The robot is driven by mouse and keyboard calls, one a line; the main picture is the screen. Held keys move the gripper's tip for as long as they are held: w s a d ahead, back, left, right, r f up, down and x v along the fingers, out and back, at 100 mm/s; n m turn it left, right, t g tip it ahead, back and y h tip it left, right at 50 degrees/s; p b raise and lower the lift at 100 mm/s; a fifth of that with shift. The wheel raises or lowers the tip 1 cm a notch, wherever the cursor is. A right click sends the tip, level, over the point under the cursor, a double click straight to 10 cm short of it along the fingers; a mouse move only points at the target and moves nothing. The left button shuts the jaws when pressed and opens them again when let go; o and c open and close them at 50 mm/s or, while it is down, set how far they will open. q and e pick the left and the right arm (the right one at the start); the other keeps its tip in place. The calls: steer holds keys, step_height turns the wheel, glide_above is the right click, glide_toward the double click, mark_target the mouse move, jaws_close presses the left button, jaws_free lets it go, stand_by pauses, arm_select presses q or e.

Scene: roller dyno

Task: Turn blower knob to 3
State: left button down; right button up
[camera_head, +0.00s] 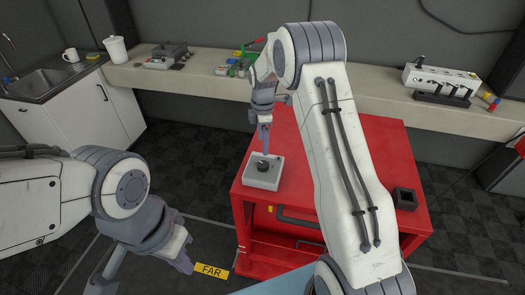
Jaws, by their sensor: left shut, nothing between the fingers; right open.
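The blower control is a small light-grey box (260,181) on the front left corner of the red cart (293,205). Its dark round knob (263,166) is on top. My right gripper (264,148) points down just above and behind the knob, with its fingers open. I cannot tell whether the fingers touch the knob. The knob's markings and pointer are too small to read. My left gripper (184,265) is shut and empty, low at the front left, apart from the cart.
A dark square holder (405,199) sits on the cart's right side. A long bench (215,80) behind holds several devices, with a sink (40,82) at the left.

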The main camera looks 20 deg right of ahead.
mark_target(263, 164)
step_height(263, 164, down, 9)
steer(key=p, duration=0.3)
steer(key=shift+f+p, duration=0.4)
steer(key=shift+f, duration=0.3)
jaws_close()
